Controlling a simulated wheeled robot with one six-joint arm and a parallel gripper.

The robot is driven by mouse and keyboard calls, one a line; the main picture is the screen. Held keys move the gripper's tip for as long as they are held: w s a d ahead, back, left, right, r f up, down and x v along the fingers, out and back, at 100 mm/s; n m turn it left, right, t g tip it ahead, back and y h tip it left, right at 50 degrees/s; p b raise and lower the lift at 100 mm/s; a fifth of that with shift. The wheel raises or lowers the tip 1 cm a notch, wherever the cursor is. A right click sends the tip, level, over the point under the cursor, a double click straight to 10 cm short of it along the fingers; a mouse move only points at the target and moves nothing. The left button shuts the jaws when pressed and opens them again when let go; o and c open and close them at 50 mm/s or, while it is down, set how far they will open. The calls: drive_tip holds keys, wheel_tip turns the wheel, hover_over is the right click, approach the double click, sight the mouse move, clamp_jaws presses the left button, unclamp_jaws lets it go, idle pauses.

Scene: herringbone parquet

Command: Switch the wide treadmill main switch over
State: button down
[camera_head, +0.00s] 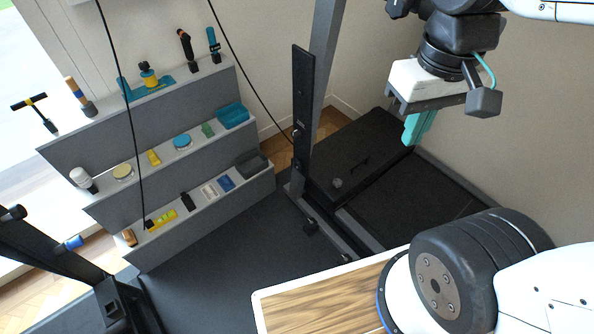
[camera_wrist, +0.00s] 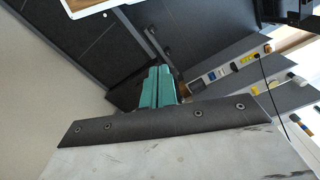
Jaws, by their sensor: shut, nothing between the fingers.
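The treadmill (camera_head: 400,200) stands in the back right corner, with a black hood (camera_head: 350,150) and a dark running deck. A small grey knob-like part (camera_head: 337,183) sits on the hood's near side; it may be the main switch, but its position is too small to tell. My gripper (camera_head: 416,128) hangs above the treadmill, right of the hood, with its teal fingers shut and empty. In the wrist view my gripper (camera_wrist: 158,88) points toward dark panels, probably the treadmill (camera_wrist: 100,45). No switch is clear there.
A black upright post (camera_head: 303,110) stands left of the treadmill. A grey stepped shelf (camera_head: 170,150) holds several tools and small containers. A wood-topped table (camera_head: 310,300) is at the front. A black cable (camera_head: 250,90) hangs between shelf and post. Dark mat (camera_head: 230,270) lies clear.

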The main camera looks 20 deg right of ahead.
drive_tip(key=w+a+f+n+g, duration=0.1)
drive_tip(key=w+f, duration=0.7)
drive_tip(key=f, duration=0.3)
drive_tip(key=w+f+n, duration=0.2)
drive_tip(key=w+f, duration=0.6)
drive_tip(key=f, duration=0.3)
drive_tip(key=w+a+f+n+g, duration=0.1)
drive_tip(key=w+f, duration=0.7)
drive_tip(key=f, duration=0.4)
drive_tip(key=w+a+f+n+t, duration=0.1)
drive_tip(key=f+n+t, duration=0.2)
drive_tip(key=f, duration=1)
drive_tip(key=w+a+f+n+t+y, duration=0.1)
drive_tip(key=w+f+n+t, duration=0.15)
drive_tip(key=f, duration=1.05)
drive_tip(key=w+a+f+n+t, duration=0.15)
drive_tip(key=f+t, duration=0.25)
drive_tip(key=f, duration=0.9)
drive_tip(key=w+r+n+t+y, duration=0.1)
drive_tip(key=w+r+n+t, duration=0.4)
drive_tip(key=r+t, duration=0.4)
drive_tip(key=shift+w+a+n+y, duration=0.15)
drive_tip(key=shift+a+n+y, duration=0.25)
drive_tip(key=shift+n, duration=0.1)
drive_tip(key=shift+t, duration=0.25)
